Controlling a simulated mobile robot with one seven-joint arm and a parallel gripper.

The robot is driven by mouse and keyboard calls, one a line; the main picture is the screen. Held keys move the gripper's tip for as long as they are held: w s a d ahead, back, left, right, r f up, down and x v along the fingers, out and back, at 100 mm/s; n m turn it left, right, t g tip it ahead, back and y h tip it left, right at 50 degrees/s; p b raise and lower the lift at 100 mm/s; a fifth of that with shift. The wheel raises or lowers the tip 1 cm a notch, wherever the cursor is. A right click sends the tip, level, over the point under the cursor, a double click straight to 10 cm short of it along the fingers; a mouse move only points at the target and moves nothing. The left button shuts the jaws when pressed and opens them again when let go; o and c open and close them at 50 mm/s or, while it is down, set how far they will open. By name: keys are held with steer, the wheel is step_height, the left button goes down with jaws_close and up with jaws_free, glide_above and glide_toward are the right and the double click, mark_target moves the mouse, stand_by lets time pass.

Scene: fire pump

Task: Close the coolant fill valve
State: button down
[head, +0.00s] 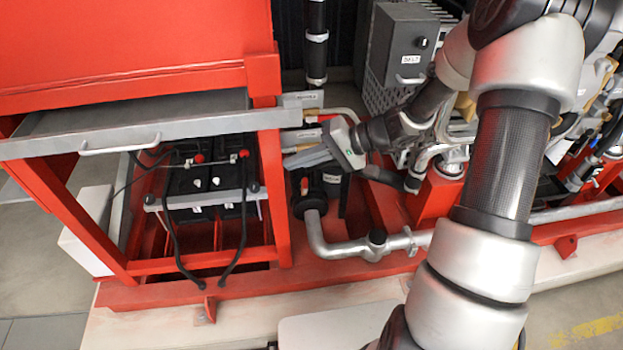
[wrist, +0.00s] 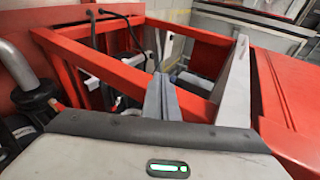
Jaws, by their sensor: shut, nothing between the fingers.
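I cannot make out for sure which part is the coolant fill valve. A black fitting with a small red part (head: 304,186) sits on top of the bent silver pipe (head: 318,238), just below my gripper in the head view. My gripper (head: 293,160) is shut and empty, its fingers pointing left toward the red frame post. In the wrist view my closed fingers (wrist: 160,98) point at the open red frame, touching nothing that I can make out. My gripper and arm hide part of the pipework behind them.
The red frame (head: 272,180) stands left of my gripper, with black batteries (head: 205,178) and cables inside. A grey drawer (head: 150,130) with a handle is above them. A grey box (head: 403,45) stands behind. Small label plates (head: 302,99) are close above my fingers.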

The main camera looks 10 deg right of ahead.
mark_target(305, 186)
steer(key=w+d+f+m+t+h+b, duration=0.2)
steer(key=w+d+f+m+t, duration=0.1)
steer(key=f, duration=0.8)
steer(key=w+d+f+m+t+h+b, duration=0.3)
steer(key=d+f+m+t, duration=0.3)
steer(key=f, duration=0.6)
steer(key=w+d+f+m+t+h+b, duration=0.2)
steer(key=w+d+f+m+t+b, duration=0.1)
steer(key=f, duration=0.8)
steer(key=shift+w+d+f+m+t, duration=0.15)
steer(key=shift+w+d+m+t, duration=0.55)
steer(key=shift+w+d+t, duration=0.45)
steer(key=w+a+b, duration=0.4)
steer(key=w+a, duration=0.2)
steer(key=w, duration=0.3)
steer(key=shift+w+a+b, duration=0.2)
steer(key=shift+w+b, duration=0.15)
steer(key=shift+b, duration=0.05)
steer(key=shift+r+p, duration=0.2)
steer(key=shift+p, duration=0.1)
